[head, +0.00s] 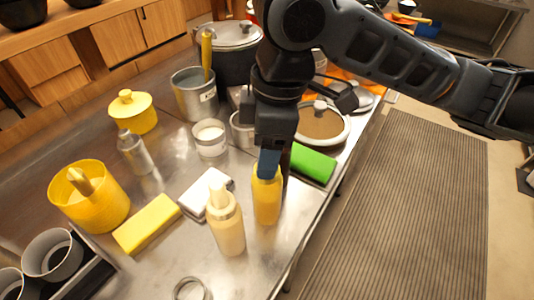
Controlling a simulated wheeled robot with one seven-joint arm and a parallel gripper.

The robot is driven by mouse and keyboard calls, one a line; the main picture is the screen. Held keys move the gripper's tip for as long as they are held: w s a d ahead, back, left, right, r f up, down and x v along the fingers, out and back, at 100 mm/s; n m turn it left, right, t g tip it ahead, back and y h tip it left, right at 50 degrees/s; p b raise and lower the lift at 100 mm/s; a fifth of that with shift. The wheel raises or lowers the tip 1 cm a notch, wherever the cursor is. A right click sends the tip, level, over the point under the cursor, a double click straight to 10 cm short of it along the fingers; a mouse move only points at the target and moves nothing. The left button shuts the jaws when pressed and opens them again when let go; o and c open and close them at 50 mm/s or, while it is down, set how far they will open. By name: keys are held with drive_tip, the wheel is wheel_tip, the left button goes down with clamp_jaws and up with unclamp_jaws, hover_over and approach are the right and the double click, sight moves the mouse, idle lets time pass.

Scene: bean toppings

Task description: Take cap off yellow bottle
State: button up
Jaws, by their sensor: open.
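The yellow bottle (267,201) stands upright on the metal table, near its right edge. My gripper (270,160) is directly above it, pointing down, with its fingers around or just in front of the bottle's top. The gripper is open. The cap is hidden behind the fingers, and I cannot tell whether they touch it. A second, paler yellow squeeze bottle (226,224) with a light nozzle stands upright just left and in front of the yellow bottle.
A green block (313,164) lies right behind the yellow bottle. A white-grey block (205,192), a yellow block (147,224) and a yellow container (100,205) are to the left. Pots and cups stand behind. The table's right edge is close, with a ribbed floor mat (410,220) beyond.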

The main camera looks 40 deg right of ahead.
drive_tip(key=shift+c, duration=0.3)
drive_tip(key=c, duration=0.8)
drive_tip(key=shift+r, duration=0.1)
wheel_tip(320, 180, up, 10)
drive_tip(key=shift+f, duration=0.1)
